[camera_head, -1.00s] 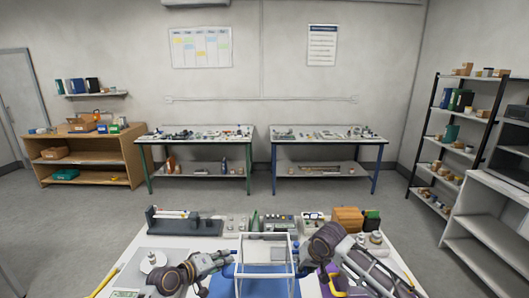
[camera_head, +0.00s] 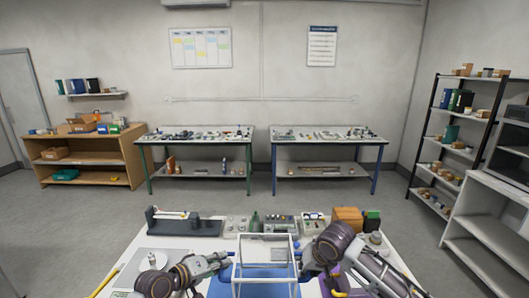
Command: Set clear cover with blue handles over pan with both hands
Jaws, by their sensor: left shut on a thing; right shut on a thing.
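The clear cover (camera_head: 236,264), a see-through box with pale edges, is in the lower middle of the head view above the near table. A blue handle (camera_head: 226,267) shows at its left side, and blue also shows at its right side by my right gripper. My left gripper (camera_head: 221,264) is shut on the left handle. My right gripper (camera_head: 307,267) is shut at the right handle, which it mostly hides. A small grey item (camera_head: 278,254) shows through the cover; I cannot tell whether it is the pan. I cannot tell the height of the cover's lower edge.
A blue mat (camera_head: 222,288) lies below the cover on the white table (camera_head: 130,250). A dark rack (camera_head: 170,222), small instruments (camera_head: 280,224) and a brown box (camera_head: 347,218) line the back edge. A grey plate (camera_head: 175,257) lies left, near my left arm.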

